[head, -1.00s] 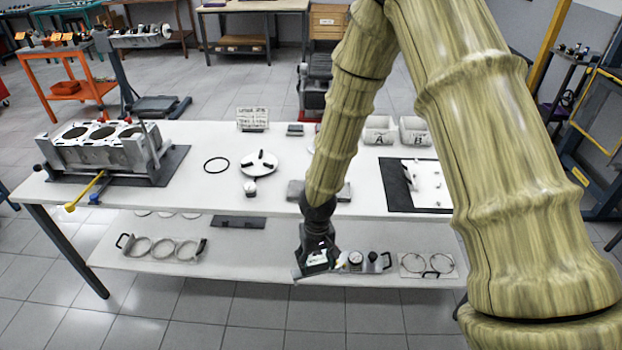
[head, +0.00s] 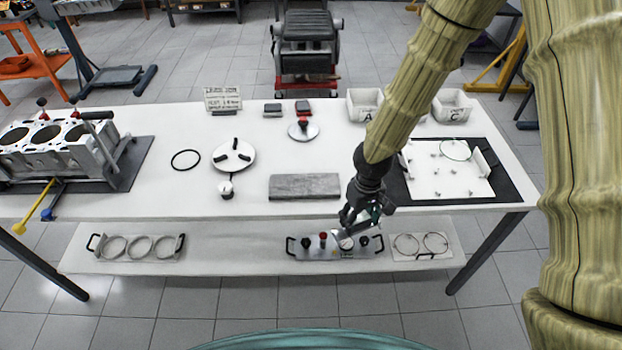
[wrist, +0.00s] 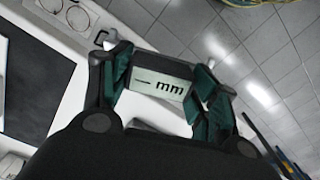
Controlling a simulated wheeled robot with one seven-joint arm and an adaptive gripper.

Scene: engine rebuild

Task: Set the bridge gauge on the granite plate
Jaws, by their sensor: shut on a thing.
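The granite plate (head: 304,187) is a grey mottled slab lying flat on the white tabletop, its upper face bare. My gripper (head: 358,221) is at the table's front edge, right of and lower in the picture than the plate, above the lower shelf. In the wrist view, my gripper's green-padded fingers (wrist: 163,88) are closed on both sides of a piece with a pale display reading "— mm". I take this piece to be the bridge gauge (wrist: 160,84). Most of its body is hidden by the gripper.
A handled tray (head: 300,252) with a red knob and a dial sits on the lower shelf under my gripper. A black mat with a white plate (head: 447,176) lies right. A white disc (head: 233,155) and engine block (head: 62,148) stand left.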

